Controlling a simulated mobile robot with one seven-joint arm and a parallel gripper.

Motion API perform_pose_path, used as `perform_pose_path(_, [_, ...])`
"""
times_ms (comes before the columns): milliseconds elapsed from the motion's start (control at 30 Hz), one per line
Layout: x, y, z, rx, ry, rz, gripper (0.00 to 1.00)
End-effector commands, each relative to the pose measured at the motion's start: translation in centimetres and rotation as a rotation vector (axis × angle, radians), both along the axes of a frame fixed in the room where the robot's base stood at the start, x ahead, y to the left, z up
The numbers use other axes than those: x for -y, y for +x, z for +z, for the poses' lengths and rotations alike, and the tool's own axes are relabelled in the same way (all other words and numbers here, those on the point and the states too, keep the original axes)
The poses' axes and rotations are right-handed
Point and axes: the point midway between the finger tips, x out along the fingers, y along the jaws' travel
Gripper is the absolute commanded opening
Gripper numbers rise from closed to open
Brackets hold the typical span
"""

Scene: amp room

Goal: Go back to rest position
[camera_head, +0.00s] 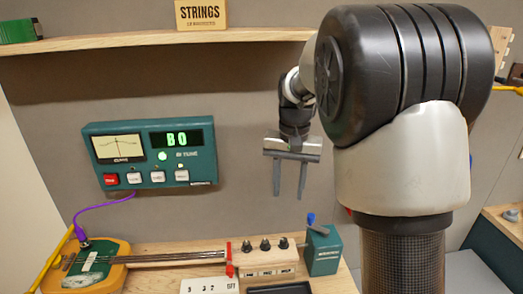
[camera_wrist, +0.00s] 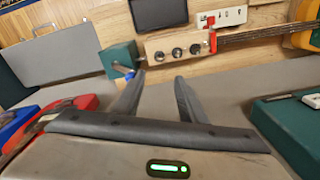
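My gripper (camera_head: 290,178) hangs in front of the grey back wall in the head view, fingers pointing down, to the right of the green tuner box. Its two fingers are apart with nothing between them. In the wrist view my gripper (camera_wrist: 160,85) also shows both fingers spread and empty. Below it on the wooden bench are a block with several black knobs (camera_head: 265,245) and a teal box (camera_head: 322,250) with a blue-tipped lever. The gripper touches none of these.
The tuner box (camera_head: 150,152) on the wall reads "B0". A stringed instrument (camera_head: 95,268) with a purple cable lies on the bench at the left. A shelf (camera_head: 150,40) with a "STRINGS" box (camera_head: 201,14) runs above. A wooden surface (camera_head: 508,222) stands at the right.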

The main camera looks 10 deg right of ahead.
Motion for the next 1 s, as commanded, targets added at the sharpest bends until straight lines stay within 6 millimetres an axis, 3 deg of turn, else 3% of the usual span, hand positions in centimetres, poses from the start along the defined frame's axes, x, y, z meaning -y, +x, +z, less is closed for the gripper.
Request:
perform_pose_path(33, [0.1, -1.4, 2.1, 0.031, 0.011, 0.012, 0.37])
perform_pose_path(100, [0.1, -3.7, 4.4, 0.076, 0.023, 0.041, 0.37])
perform_pose_path(300, [0.0, -11.6, 9.3, 0.220, 0.024, 0.148, 0.37])
perform_pose_path(433, [-0.1, -16.7, 10.7, 0.312, -0.006, 0.218, 0.37])
perform_pose_path(600, [-0.1, -21.6, 10.6, 0.405, -0.061, 0.291, 0.37])
perform_pose_path(800, [0.0, -23.9, 10.0, 0.452, -0.102, 0.330, 0.37])
perform_pose_path(1000, [0.0, -24.2, 9.8, 0.454, -0.106, 0.335, 0.37])
